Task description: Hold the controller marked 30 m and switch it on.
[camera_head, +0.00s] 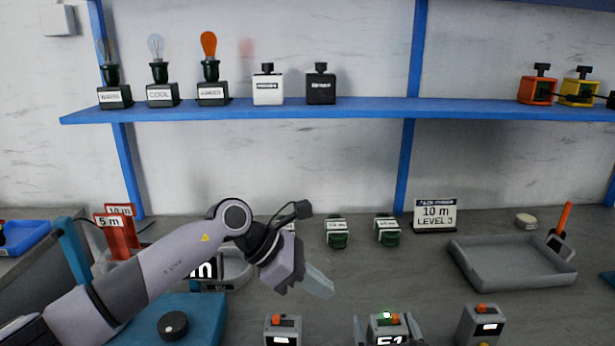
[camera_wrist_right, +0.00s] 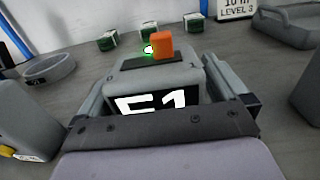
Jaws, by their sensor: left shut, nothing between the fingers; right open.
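Three grey controllers with orange switches stand along the front: a left one (camera_head: 283,331), a middle one (camera_head: 390,328) and a right one (camera_head: 481,324). I cannot read a 30 m mark on any of them. The middle controller also fills the right wrist view (camera_wrist_right: 160,77), with an orange switch (camera_wrist_right: 162,46), a lit green lamp (camera_wrist_right: 149,50) and a display reading "51" or "E1". My right gripper (camera_wrist_right: 168,92) is open, with one finger on each side of the middle controller. My left gripper (camera_head: 318,284) is shut and empty, above the table behind the left controller.
A sign (camera_head: 435,215) reads "10 m LEVEL 3". Small green blocks (camera_head: 337,232) stand at the back. A grey tray (camera_head: 510,262) is at right. Red 5 m and 10 m pieces (camera_head: 117,237) stand at left. A shelf (camera_head: 360,107) holds bulbs and boxes.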

